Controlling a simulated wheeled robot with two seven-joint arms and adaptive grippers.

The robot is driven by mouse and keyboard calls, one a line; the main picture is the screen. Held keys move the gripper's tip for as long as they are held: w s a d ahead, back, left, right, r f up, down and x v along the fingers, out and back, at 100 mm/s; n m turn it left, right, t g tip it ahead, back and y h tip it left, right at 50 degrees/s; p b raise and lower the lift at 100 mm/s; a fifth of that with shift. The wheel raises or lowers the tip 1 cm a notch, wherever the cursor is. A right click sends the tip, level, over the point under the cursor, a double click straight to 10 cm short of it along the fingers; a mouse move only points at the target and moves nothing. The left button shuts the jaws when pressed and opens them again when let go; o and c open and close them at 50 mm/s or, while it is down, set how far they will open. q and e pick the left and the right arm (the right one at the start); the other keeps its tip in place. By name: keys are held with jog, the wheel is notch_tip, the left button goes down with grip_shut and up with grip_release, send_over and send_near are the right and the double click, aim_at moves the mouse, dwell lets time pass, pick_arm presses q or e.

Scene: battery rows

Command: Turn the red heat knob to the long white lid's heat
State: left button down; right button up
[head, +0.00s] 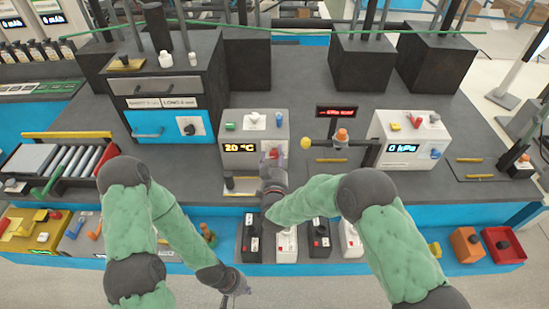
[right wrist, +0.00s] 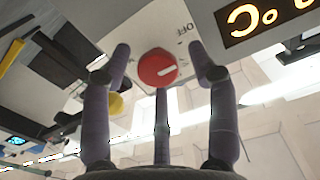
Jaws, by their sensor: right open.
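The red heat knob (right wrist: 157,68) with a white pointer mark is on the front of the grey heater box (head: 231,127), whose display (head: 241,148) reads 20 °C. An OFF label is beside the knob. My right gripper (head: 271,160) is at that front, mostly covering the knob in the head view. In the right wrist view its open fingers (right wrist: 160,52) flank the knob with gaps visible; contact cannot be told. A sign (head: 180,102) with SHORT and LONG is on the dark cabinet; its values are too small. My left gripper (head: 237,287) hangs low, its jaws unclear.
White-topped battery boxes (head: 286,243) and dark ones (head: 319,238) stand in the front row below my right arm. A grey box with a kPa display (head: 402,148) stands to the right. A roller rack (head: 69,161) is at left. A yellow ball (head: 306,143) is near the heater.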

jog(key=shift+w, duration=0.1)
jog(key=c, duration=1.1)
jog(key=shift+r, duration=0.1)
